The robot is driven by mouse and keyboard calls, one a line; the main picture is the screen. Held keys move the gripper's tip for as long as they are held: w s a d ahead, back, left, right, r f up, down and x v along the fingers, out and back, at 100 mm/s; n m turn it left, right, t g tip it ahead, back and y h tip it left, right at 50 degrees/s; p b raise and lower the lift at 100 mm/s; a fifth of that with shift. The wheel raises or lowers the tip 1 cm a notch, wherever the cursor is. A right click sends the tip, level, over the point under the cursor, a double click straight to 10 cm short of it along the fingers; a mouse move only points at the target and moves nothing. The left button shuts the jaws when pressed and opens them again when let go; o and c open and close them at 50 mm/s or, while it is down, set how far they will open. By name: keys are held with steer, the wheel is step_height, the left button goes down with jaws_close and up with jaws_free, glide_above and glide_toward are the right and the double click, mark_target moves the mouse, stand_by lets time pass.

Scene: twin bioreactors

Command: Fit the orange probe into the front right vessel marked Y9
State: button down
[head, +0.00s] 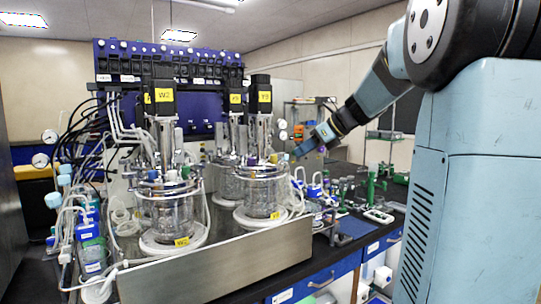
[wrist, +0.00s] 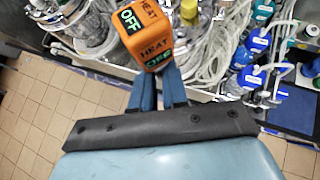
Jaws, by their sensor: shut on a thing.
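The orange probe (wrist: 146,35) shows in the wrist view as an orange block lettered HEAT and OFF at the tips of my blue fingers. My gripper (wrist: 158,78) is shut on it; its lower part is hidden. In the head view my gripper (head: 303,150) reaches in from the right, just right of the front right vessel (head: 262,190). That vessel is glass with a metal lid and a tall black motor with a yellow label that looks like Y9. I cannot tell whether the probe touches the lid.
A front left vessel (head: 170,205) labelled W2 stands beside it, with other vessels behind. Both front vessels stand in a metal tray (head: 215,262). Loose tubing and blue-capped bottles (wrist: 247,48) crowd the right of the vessels. Tiled floor (wrist: 35,110) shows in the wrist view.

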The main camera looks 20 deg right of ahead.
glide_above(274, 165)
steer(key=s+d, duration=0.2)
steer(key=s, duration=0.1)
steer(key=w+a, duration=0.2)
steer(key=w, duration=0.1)
steer(key=shift+a, duration=0.25)
steer(key=shift+s+d+f, duration=0.1)
steer(key=shift+f, duration=0.65)
steer(key=shift+f, duration=0.6)
steer(key=c, duration=1.1)
jaws_free()
steer(key=shift+c, duration=0.2)
steer(key=shift+r, duration=0.1)
